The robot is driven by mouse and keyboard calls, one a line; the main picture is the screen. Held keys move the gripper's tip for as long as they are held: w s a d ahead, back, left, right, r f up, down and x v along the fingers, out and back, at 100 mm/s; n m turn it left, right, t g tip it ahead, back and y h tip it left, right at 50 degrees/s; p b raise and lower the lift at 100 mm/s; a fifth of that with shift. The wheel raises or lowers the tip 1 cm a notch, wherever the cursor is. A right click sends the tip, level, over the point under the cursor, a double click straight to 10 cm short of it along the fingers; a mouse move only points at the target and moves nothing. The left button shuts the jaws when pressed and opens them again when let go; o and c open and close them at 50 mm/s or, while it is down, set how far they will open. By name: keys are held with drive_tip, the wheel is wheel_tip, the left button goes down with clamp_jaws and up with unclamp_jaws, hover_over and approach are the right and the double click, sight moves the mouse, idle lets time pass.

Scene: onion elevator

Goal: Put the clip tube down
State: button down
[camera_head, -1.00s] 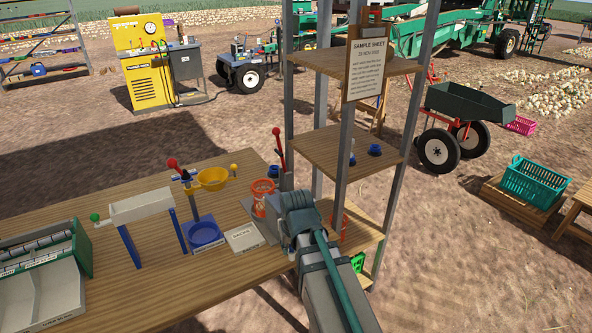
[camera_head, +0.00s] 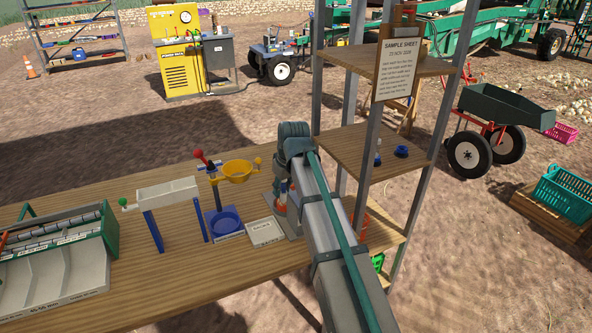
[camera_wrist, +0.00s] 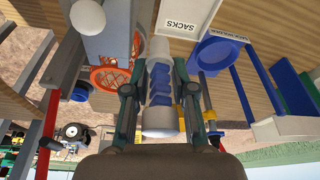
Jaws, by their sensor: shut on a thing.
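The clip tube is a pale tube with blue clips showing inside (camera_wrist: 160,88). It lies lengthwise between the fingers in the wrist view. My gripper (camera_wrist: 159,92) is shut on it, one dark green finger on each side. In the head view my arm hides the gripper and the tube, over the right end of the wooden bench (camera_head: 180,270).
An orange net hoop (camera_wrist: 108,76) is close beside the tube in the wrist view. A sacks plate (camera_head: 265,232), blue cup (camera_head: 227,220), yellow funnel (camera_head: 237,171) and white trough (camera_head: 167,193) stand left of my arm. A shelf post (camera_head: 366,165) is close right. Bare wood lies in front.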

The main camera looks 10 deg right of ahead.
drive_tip(key=w+a+r+n+g+y, duration=0.1)
drive_tip(key=w+a+r+n, duration=0.25)
drive_tip(key=w, duration=0.65)
drive_tip(key=w+a+r+n, duration=0.2)
drive_tip(key=w+a+r, duration=0.3)
drive_tip(key=w, duration=0.5)
drive_tip(key=w+d+f, duration=0.3)
drive_tip(key=w+d, duration=0.2)
drive_tip(key=d, duration=0.1)
drive_tip(key=s+d+r+p, duration=0.1)
drive_tip(key=s+d+r, duration=0.1)
drive_tip(key=d, duration=1)
drive_tip(key=shift+n, duration=0.35)
drive_tip(key=p+x, duration=0.1)
drive_tip(key=x, duration=0.2)
drive_tip(key=d+p+x, duration=0.1)
drive_tip(key=x, duration=0.2)
drive_tip(key=s+x, duration=0.1)
drive_tip(key=x, duration=0.2)
drive_tip(key=shift+d+f+p, duration=0.25)
drive_tip(key=shift+d+p, duration=0.05)
drive_tip(key=shift+p, duration=0.1)
drive_tip(key=shift+w+f, duration=0.1)
drive_tip(key=shift+f, duration=0.2)
drive_tip(key=shift+f, duration=0.4)
drive_tip(key=shift+f, duration=0.2)
drive_tip(key=c, duration=1)
unclamp_jaws()
